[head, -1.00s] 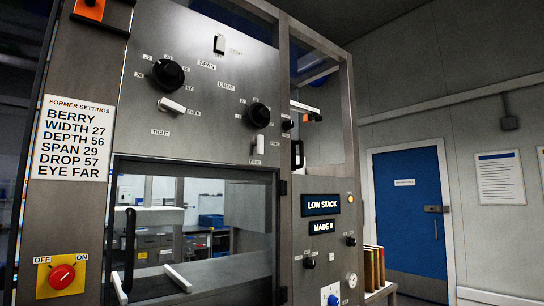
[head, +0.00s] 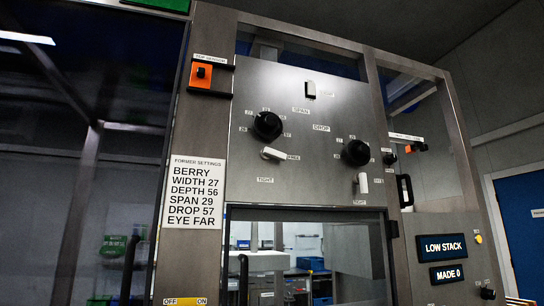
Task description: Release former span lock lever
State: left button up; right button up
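The span lock lever (head: 273,153) is a white bar on the grey machine panel, below the black SPAN knob (head: 267,125). It lies nearly level, sloping slightly down to the right. Its right end is beside the FREE label (head: 293,157); the TIGHT label (head: 265,180) is below it. The drop lock lever (head: 362,183) is a similar white bar under the DROP knob (head: 355,152). It stands upright, its lower end toward its own TIGHT label (head: 360,203). Neither of my grippers is in view.
A FORMER SETTINGS card (head: 195,195) on the left post reads SPAN 29. An orange switch plate (head: 208,76) is above it. The window below the panel has a dark vertical handle (head: 243,279). LOW STACK (head: 442,248) and MADE 0 displays are at right.

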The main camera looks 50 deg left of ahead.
aim_at(267, 152)
jog(key=i, duration=2.9)
jog(key=u, duration=3.65)
